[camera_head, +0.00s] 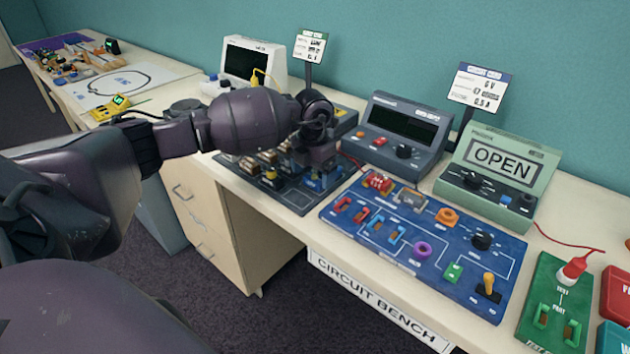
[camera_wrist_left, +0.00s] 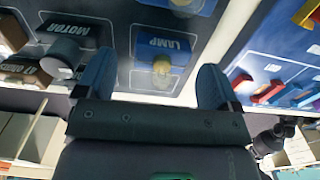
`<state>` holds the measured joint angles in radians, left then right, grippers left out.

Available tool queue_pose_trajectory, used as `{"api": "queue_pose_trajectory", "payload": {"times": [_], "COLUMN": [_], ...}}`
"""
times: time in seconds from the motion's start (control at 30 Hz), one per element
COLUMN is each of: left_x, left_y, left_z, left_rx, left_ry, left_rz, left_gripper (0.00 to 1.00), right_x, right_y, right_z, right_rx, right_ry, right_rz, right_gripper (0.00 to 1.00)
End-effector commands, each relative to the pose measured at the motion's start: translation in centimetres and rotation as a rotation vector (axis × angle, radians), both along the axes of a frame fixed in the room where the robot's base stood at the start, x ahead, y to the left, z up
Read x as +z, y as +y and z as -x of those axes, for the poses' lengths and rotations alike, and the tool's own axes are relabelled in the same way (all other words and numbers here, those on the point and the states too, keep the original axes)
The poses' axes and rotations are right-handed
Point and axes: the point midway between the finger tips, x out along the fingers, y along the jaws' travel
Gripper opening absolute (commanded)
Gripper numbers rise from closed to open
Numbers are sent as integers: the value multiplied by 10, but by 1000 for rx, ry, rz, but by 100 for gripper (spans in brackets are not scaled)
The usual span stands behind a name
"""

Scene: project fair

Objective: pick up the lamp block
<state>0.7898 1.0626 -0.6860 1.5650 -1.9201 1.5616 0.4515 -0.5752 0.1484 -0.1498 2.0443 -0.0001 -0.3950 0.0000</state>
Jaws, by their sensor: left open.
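The lamp block (camera_wrist_left: 174,46) is a blue block labelled LAMP with a pale yellow bulb. In the left wrist view it sits in an outlined cell of a dark tray (camera_wrist_left: 120,14). In the head view the lamp block (camera_head: 323,181) is partly hidden below my left gripper (camera_head: 316,158). In the wrist view the left gripper (camera_wrist_left: 155,75) is open, its two fingertips spread wide to either side of the lamp block, with nothing held. I cannot tell the height of the fingertips over the block. My right gripper does not show.
A grey motor block (camera_wrist_left: 66,50) stands beside the lamp block in the tray. A blue circuit board (camera_head: 395,262) lies to the right. A dark meter (camera_head: 399,128) and a green unit reading OPEN (camera_head: 487,172) stand behind it. Signs stand at the back.

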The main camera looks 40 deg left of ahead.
Motion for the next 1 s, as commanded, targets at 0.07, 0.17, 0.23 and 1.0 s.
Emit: {"api": "queue_pose_trajectory", "payload": {"times": [0.07,0.17,0.23,1.0], "left_x": [-12,-15,-15,-10], "left_y": [-1,-1,0,-1], "left_z": [0,0,0,0], "left_rx": [-1,-1,-1,-1], "left_ry": [4,1,0,-1], "left_rz": [2,1,1,1], "left_gripper": [87,87,87,33], "right_x": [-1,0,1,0], "right_y": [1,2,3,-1], "right_z": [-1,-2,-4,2], "right_rx": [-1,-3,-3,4], "right_ry": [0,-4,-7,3], "right_rz": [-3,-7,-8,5], "right_gripper": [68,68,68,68]}}
